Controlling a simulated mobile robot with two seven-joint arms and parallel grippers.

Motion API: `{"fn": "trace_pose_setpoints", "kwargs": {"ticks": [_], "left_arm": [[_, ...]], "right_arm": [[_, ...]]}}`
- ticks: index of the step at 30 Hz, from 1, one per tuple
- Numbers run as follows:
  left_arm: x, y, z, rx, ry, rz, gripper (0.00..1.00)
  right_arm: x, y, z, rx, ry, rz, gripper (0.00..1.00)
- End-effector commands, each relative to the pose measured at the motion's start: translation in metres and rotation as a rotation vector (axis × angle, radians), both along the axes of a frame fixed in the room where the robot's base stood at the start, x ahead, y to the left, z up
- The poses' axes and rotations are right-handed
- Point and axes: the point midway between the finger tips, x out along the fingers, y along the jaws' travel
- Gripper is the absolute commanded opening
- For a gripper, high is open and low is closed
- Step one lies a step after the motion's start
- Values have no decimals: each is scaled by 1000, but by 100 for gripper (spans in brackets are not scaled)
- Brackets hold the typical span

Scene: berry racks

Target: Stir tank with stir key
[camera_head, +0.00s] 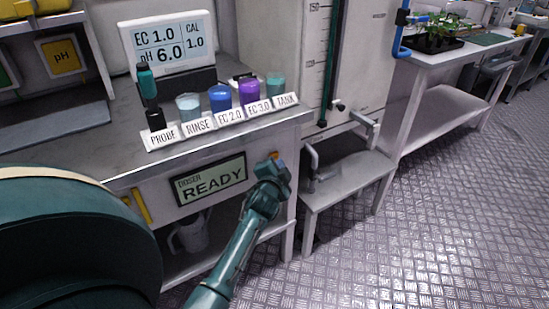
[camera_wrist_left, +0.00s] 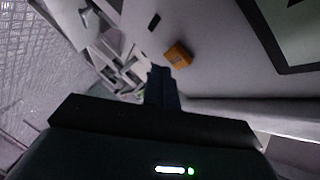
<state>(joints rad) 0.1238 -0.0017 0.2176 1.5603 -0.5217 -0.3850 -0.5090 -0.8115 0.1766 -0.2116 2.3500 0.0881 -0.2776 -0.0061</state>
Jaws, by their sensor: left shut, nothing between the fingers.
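A small orange key (camera_head: 274,154) is on the front panel of the dosing bench, right of the READY display (camera_head: 211,180). It also shows in the left wrist view (camera_wrist_left: 178,55), on the pale panel; no label on it is readable. My left gripper (camera_head: 274,168) is shut and empty, just below and in front of the key in the head view. In the left wrist view its fingertips (camera_wrist_left: 160,73) are close to the key, with a small gap in the picture; contact cannot be told. The tall white tank (camera_head: 347,75) with a level scale stands right of the bench. My right gripper is out of view.
Several cups stand on the bench top (camera_head: 130,172) behind a label strip (camera_head: 221,121), below an EC and pH screen (camera_head: 168,43). A low white stand (camera_head: 345,180) with a tap is right of the gripper. Metal floor (camera_head: 440,225) is free at right.

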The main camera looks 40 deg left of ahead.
Motion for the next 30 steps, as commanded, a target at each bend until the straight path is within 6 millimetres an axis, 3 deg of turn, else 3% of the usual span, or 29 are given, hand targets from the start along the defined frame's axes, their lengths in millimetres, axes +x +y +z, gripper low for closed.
{"fn": "trace_pose_setpoints", "kwargs": {"ticks": [30], "left_arm": [[5,12,0,1,0,0,0]], "right_arm": [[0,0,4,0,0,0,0]]}}
